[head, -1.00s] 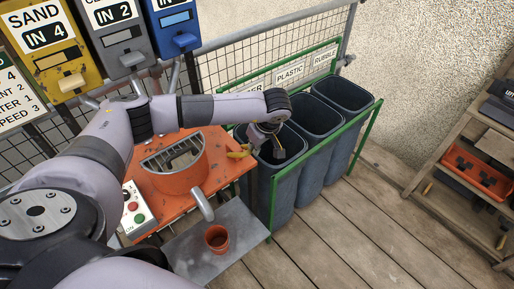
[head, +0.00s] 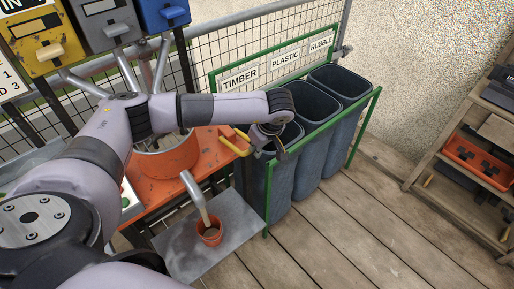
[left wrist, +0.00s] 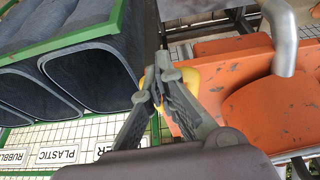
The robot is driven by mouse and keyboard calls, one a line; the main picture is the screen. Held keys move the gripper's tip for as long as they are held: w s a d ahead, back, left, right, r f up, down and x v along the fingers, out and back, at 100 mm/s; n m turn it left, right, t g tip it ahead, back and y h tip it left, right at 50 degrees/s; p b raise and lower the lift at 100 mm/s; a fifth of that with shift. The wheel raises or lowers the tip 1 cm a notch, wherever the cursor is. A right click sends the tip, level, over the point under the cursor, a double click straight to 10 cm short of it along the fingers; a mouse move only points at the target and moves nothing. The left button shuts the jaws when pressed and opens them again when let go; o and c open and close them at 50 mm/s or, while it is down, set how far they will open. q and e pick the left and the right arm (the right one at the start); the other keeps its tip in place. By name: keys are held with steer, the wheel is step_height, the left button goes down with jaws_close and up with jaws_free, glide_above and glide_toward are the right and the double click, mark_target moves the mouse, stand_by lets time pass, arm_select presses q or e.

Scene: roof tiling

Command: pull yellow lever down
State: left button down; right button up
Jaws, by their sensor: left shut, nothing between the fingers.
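The yellow lever (head: 237,143) sticks out from the right side of the orange machine (head: 160,185), angled downward. My left gripper (head: 280,149) is at the lever's outer end, with its fingers pointing down. In the left wrist view its fingertips (left wrist: 157,75) are together with nothing between them. They partly cover the yellow lever (left wrist: 192,80) just behind them; I cannot tell whether they touch it. A greyish-brown stream runs from the metal spout (head: 188,184) into a small orange pot (head: 209,241), which holds some of it. My right gripper is not in view.
Dark bins (head: 309,127) in a green frame, labelled timber, plastic and rubble, stand close beside my left gripper. The pot stands on a grey metal plate (head: 245,224). A wooden shelf (head: 440,165) is at the right, with clear floor planks between.

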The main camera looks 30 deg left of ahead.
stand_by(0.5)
arm_select(q)
steer(key=s+d+r, duration=0.3)
steer(key=d+r, duration=0.6)
steer(key=shift+s+b, duration=0.25)
steer(key=shift+b, duration=0.1)
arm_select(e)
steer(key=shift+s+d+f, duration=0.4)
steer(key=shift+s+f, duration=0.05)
arm_select(q)
steer(key=shift+f, duration=0.1)
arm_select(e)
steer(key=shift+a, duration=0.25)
